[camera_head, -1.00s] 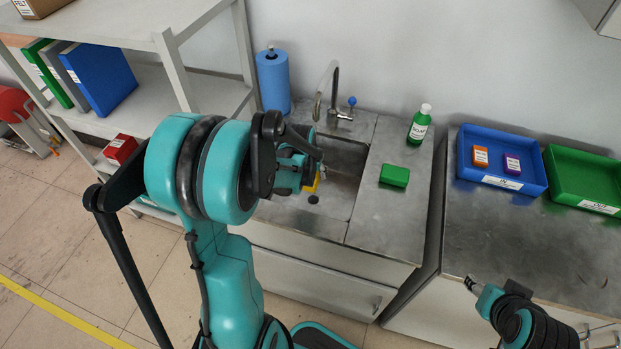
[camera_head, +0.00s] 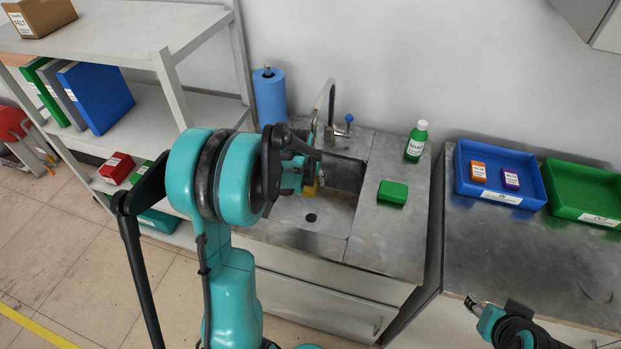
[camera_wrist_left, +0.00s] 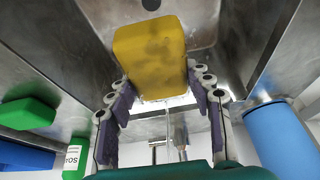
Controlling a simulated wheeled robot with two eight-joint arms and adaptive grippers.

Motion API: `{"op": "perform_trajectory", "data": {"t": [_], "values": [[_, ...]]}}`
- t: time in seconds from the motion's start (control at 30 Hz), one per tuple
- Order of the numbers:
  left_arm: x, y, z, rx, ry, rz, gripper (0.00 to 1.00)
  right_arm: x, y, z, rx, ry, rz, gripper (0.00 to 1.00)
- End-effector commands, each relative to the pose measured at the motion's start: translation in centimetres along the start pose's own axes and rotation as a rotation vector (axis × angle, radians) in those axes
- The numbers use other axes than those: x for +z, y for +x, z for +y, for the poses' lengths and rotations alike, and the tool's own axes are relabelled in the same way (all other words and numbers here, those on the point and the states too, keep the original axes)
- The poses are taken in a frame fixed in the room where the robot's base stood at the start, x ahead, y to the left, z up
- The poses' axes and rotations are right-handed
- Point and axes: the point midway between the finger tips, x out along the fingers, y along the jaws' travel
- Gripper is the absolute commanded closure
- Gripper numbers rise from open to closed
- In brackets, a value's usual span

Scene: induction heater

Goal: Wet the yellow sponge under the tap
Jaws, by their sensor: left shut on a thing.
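My left gripper (camera_wrist_left: 163,88) is shut on the yellow sponge (camera_wrist_left: 150,55), which has darker patches on its face in the left wrist view. In the head view the sponge (camera_head: 312,190) is mostly hidden by the gripper and arm, over the sink basin (camera_head: 345,175). The tap (camera_head: 331,98) stands at the back of the sink, with a blue knob (camera_head: 349,118) to its right. The spout end is close to the gripper. A thin pale line, perhaps water, runs beside the sponge in the wrist view. My right gripper (camera_head: 472,304) is at the lower right, its jaws too small to judge.
A blue paper roll (camera_head: 270,96) stands left of the tap. A green sponge (camera_head: 392,192) and a green bottle (camera_head: 416,141) are on the counter right of the basin. A blue tray (camera_head: 545,190) and a green tray (camera_head: 565,207) sit further right. A shelf (camera_head: 120,35) is at left.

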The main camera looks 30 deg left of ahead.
Motion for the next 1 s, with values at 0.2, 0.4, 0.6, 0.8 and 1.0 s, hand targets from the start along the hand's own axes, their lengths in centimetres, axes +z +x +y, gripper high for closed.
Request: {"op": "perform_trajectory", "data": {"t": [0.2, 0.4, 0.6, 0.8, 1.0], "values": [[0.1, 0.0, 0.0, 0.0, 0.0, 0.0, 0.72, 0.0, 0.0, 0.0, 0.0, 0.0, 0.0, 0.54], [1.2, -0.5, 0.3, 0.0, 0.0, 0.0, 0.72, 0.0, 0.0, 0.0, 0.0, 0.0, 0.0, 0.54], [2.8, -1.1, 0.7, 0.0, 0.0, 0.0, 0.72, 0.0, 0.1, 0.0, 0.0, 0.0, 0.0, 0.54], [4.3, -1.8, 1.1, 0.0, 0.0, 0.0, 0.72, 0.0, 0.0, 0.0, 0.0, 0.0, 0.0, 0.54], [5.8, -2.4, 1.4, 0.0, 0.0, 0.0, 0.72, 0.0, 0.0, 0.0, 0.0, 0.0, 0.0, 0.54]]}}
